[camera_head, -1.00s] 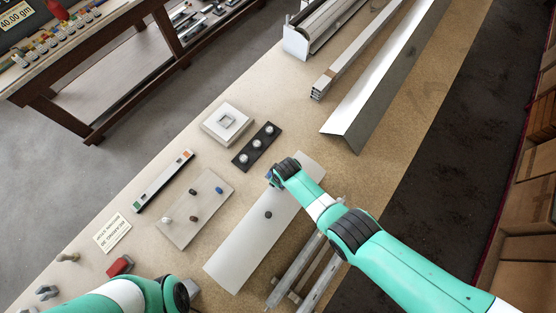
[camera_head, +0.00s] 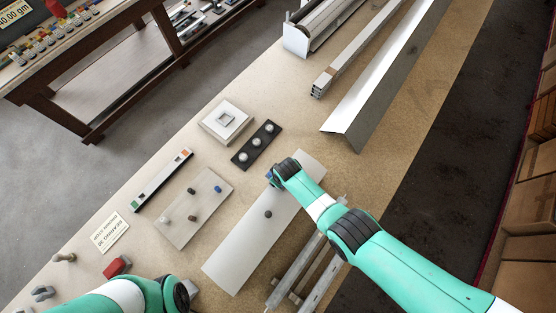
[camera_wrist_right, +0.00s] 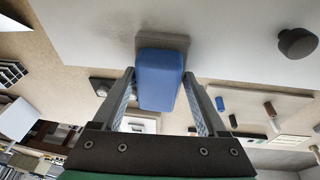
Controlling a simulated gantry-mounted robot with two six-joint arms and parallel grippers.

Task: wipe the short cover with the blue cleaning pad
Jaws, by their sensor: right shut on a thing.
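The short cover (camera_head: 237,245) is a flat white-grey panel lying on the bench in the head view, with a dark knob (camera_head: 268,214) on it. It also fills the upper part of the right wrist view (camera_wrist_right: 230,35), where a faint grey smudge shows near the pad. My right gripper (camera_head: 271,178) is at the cover's far end. In the right wrist view it is shut on the blue cleaning pad (camera_wrist_right: 160,78), whose grey base appears to be against the cover. My left gripper (camera_head: 190,288) is at the bottom left, mostly hidden behind its arm; its jaws cannot be made out.
A plate with small knobs (camera_head: 208,224), a black strip with white knobs (camera_head: 256,146), a white square block (camera_head: 226,122) and a level-like bar (camera_head: 162,180) lie left of the cover. Metal rails (camera_head: 300,270) lie right of it. Long profiles (camera_head: 375,75) lie at the back.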

